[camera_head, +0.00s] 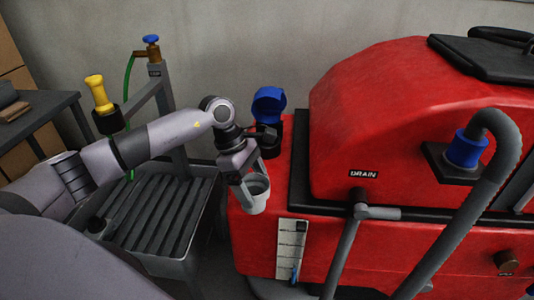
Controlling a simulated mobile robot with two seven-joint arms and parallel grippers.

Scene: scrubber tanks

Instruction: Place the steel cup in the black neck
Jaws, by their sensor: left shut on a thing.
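The steel cup (258,202) is grey and open at the top. My left gripper (249,187) is shut on it and holds it upright near the left front edge of the red machine. A black neck (272,149) stands on the machine behind the gripper, partly hidden by it. A blue cap (268,102) is raised open at the neck. The cup is apart from the neck, nearer to the camera. My right gripper is not in view.
The red scrubber body (395,115) rises at the right, labelled DRAIN, with a grey hose (455,210) in front. A grey slatted sink (160,215) stands at the left. A yellow-handled object (98,93), a blue-handled tap (151,40) and a dark table (32,112) are behind.

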